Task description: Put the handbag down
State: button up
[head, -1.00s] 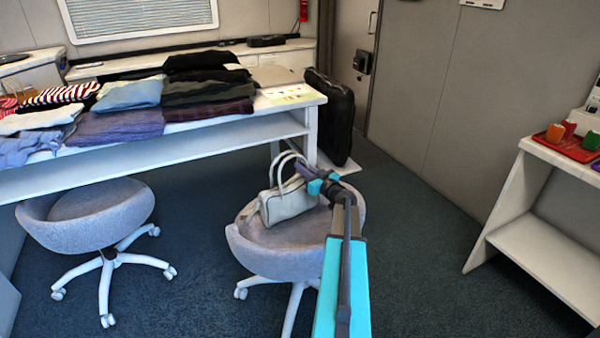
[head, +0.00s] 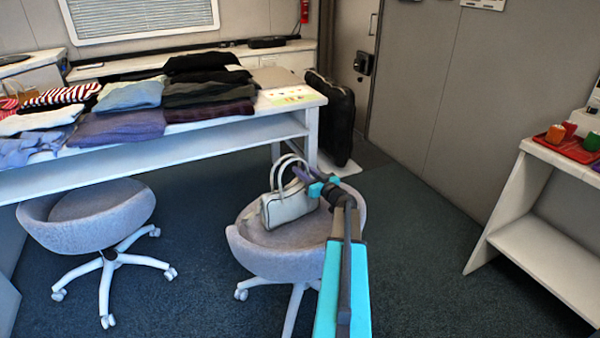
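A pale cream handbag (head: 289,208) with two raised handles stands in the seat of the right-hand grey tub chair (head: 270,258). It looks upright and appears to rest on the seat. My gripper (head: 300,174) is at the right of the handles, above the bag's top. Its dark fingertips overlap or come very near the handles. The fingers are small and seen from behind, so I cannot tell whether they are open or closed on a handle. My turquoise arm hides the chair's right side.
A white table (head: 200,140) with folded clothes stands behind the chairs. A second grey chair (head: 65,225) is at the left. A black case (head: 335,117) stands by the table's right end. A white shelf (head: 520,235) is at the right, with clear dark carpet before it.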

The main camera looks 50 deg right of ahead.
jog(key=shift+s+r, duration=0.15)
jog(key=s+a, duration=0.1)
jog(key=s, duration=0.6)
jog(key=shift+a+p, duration=0.25)
jog(key=shift+p, duration=0.15)
dwell(0.3)
jog(key=shift+s, duration=0.1)
